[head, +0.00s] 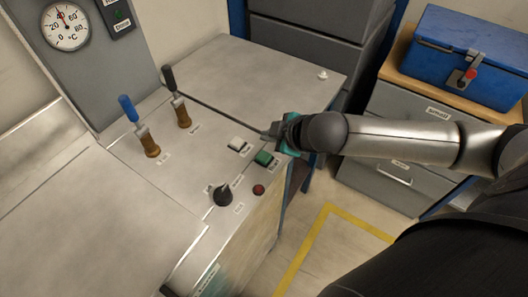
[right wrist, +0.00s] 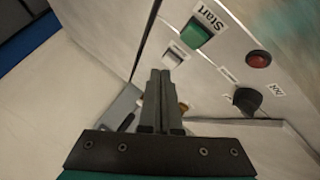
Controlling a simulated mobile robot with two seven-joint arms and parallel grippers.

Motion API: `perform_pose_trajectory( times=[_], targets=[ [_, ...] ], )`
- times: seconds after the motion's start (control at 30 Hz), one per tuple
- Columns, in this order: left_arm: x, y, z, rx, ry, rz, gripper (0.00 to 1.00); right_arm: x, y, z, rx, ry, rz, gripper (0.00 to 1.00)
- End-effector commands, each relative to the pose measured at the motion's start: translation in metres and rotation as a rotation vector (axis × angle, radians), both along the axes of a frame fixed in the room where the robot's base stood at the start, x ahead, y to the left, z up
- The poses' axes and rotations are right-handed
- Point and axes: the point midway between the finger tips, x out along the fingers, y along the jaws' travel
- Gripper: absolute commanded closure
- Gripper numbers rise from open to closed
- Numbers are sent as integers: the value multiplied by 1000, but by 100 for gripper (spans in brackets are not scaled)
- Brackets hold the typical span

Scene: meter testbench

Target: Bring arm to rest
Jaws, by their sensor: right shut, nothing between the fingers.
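My right arm (head: 400,140) reaches in from the right in the head view. Its gripper (head: 270,131) is over the bench top, near the white button (head: 238,144) and the green button (head: 264,158). In the right wrist view the two fingers of the right gripper (right wrist: 158,75) are together and empty. The green button, labelled Start (right wrist: 196,34), and the white button (right wrist: 174,58) lie just beyond the fingertips there. Whether the fingertips touch anything is hard to tell. My left gripper is not in view.
The metal bench (head: 270,75) carries a black knob (head: 223,194), a red button (head: 258,190), a blue-handled lever (head: 130,108) and a black-handled lever (head: 171,79). A dial gauge (head: 65,25) stands behind. A blue toolbox (head: 450,55) sits on a drawer cabinet at right. Yellow-marked floor (head: 335,250) is open.

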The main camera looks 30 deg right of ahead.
Motion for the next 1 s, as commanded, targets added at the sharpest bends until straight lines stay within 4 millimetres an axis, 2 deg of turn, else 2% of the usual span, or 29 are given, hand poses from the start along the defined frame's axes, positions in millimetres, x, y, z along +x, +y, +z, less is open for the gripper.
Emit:
perform_pose_trajectory(
  times=[0.67,0.83,1.0],
  targets=[
    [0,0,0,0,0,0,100,-2,4,-1,7,4,-1,100],
    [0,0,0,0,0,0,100,-18,36,-9,66,35,-21,100],
    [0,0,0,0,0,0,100,-47,71,-16,154,97,-105,100]
  ],
)
